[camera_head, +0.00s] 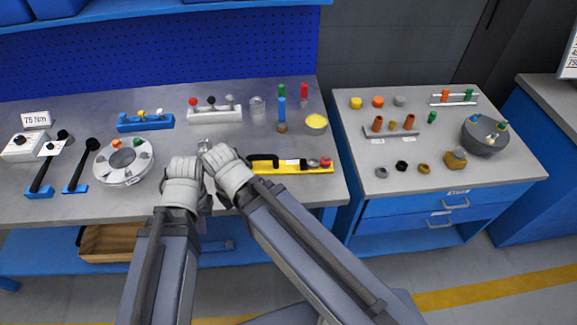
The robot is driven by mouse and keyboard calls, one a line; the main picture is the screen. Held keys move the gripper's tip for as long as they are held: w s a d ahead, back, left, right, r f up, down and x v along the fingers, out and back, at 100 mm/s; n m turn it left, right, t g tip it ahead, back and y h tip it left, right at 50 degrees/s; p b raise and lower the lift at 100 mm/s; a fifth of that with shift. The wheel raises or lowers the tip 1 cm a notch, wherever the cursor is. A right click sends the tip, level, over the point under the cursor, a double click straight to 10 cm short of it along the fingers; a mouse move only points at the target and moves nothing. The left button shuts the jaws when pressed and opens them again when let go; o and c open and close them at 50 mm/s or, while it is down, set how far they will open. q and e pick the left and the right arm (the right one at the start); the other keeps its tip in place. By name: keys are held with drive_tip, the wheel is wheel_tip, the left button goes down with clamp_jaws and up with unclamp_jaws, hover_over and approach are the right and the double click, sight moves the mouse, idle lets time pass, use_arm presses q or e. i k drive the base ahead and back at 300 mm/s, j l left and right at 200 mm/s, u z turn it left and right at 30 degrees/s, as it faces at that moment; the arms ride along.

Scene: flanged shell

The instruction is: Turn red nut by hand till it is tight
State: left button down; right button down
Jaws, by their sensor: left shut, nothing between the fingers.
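A small red part (326,161), which may be the red nut, sits at the right end of a yellow bar-shaped fixture (290,169) on the left bench. My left gripper (204,146) is shut and empty, over the bench to the left of that fixture. My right gripper (211,150) is right beside it, its wrist close to the fixture's left end. Its fingers overlap with the left one's, so I cannot tell their opening. Both grippers are apart from the red part.
Black-handled tools (80,165) and a 75 Nm sign (36,118) stand at the left. A second bench (440,120) at the right holds several small nuts and a grey drum (485,136).

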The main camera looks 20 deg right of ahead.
sight(323, 163)
drive_tip(key=l, duration=0.65)
drive_tip(key=k+l, duration=0.1)
drive_tip(key=l, duration=1.2)
drive_tip(key=k+u, duration=0.05)
